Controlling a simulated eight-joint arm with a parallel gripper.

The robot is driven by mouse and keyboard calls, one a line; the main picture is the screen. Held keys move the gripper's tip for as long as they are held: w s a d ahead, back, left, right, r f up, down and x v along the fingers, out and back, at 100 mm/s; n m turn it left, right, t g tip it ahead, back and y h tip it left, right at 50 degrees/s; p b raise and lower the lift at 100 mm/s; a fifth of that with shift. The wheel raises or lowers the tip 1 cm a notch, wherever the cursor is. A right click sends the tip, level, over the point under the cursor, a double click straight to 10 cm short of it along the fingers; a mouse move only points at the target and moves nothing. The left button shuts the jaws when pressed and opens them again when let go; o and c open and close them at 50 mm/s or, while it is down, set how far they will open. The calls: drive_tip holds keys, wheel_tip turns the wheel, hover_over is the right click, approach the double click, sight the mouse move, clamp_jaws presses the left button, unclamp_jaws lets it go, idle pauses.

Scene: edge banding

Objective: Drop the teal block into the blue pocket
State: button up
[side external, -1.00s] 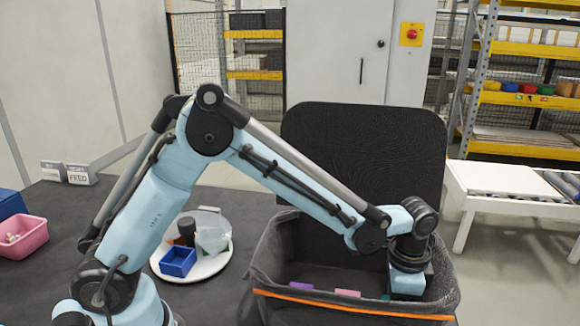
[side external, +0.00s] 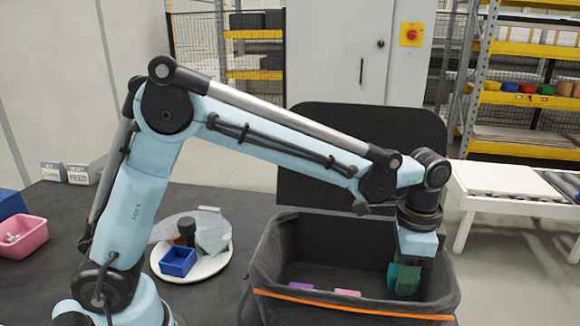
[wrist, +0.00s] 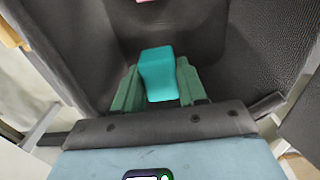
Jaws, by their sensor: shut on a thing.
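My gripper (side external: 404,277) has green fingers and points down inside the right part of the dark bin. In the wrist view my gripper (wrist: 158,88) is shut on the teal block (wrist: 157,70), which sits between the two fingers. In the side view the block is hard to tell from the green fingers. A small blue open box (side external: 178,262), which may be the blue pocket, sits on a round white tray (side external: 205,271) on the dark table, left of the bin.
The dark fabric bin (side external: 345,312) with an orange band holds a purple block (side external: 301,286) and a pink block (side external: 347,292). A black cylinder (side external: 187,232) and a translucent piece (side external: 214,236) share the tray. A pink box (side external: 28,238) stands at far left.

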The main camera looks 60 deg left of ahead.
wheel_tip(320, 180, up, 21)
drive_tip(key=s+a+r+n, duration=0.1)
drive_tip(key=s+a+n, duration=0.3)
drive_tip(key=a, duration=0.8)
drive_tip(key=s+a+r+n, duration=0.1)
drive_tip(key=s+a+n, duration=0.3)
drive_tip(key=a, duration=0.9)
drive_tip(key=s+a+f+n, duration=0.1)
drive_tip(key=s+a+n, duration=0.4)
drive_tip(key=s, duration=0.6)
drive_tip(key=s+a+f+n, duration=0.2)
drive_tip(key=s+a+n, duration=0.3)
drive_tip(key=s, duration=0.6)
drive_tip(key=shift+s+d+f, duration=0.1)
drive_tip(key=shift+s+f, duration=0.05)
drive_tip(key=shift+f, duration=5.7)
drive_tip(key=shift+s+d+f, duration=0.1)
drive_tip(key=shift+s+f, duration=0.05)
drive_tip(key=shift+f, duration=5.7)
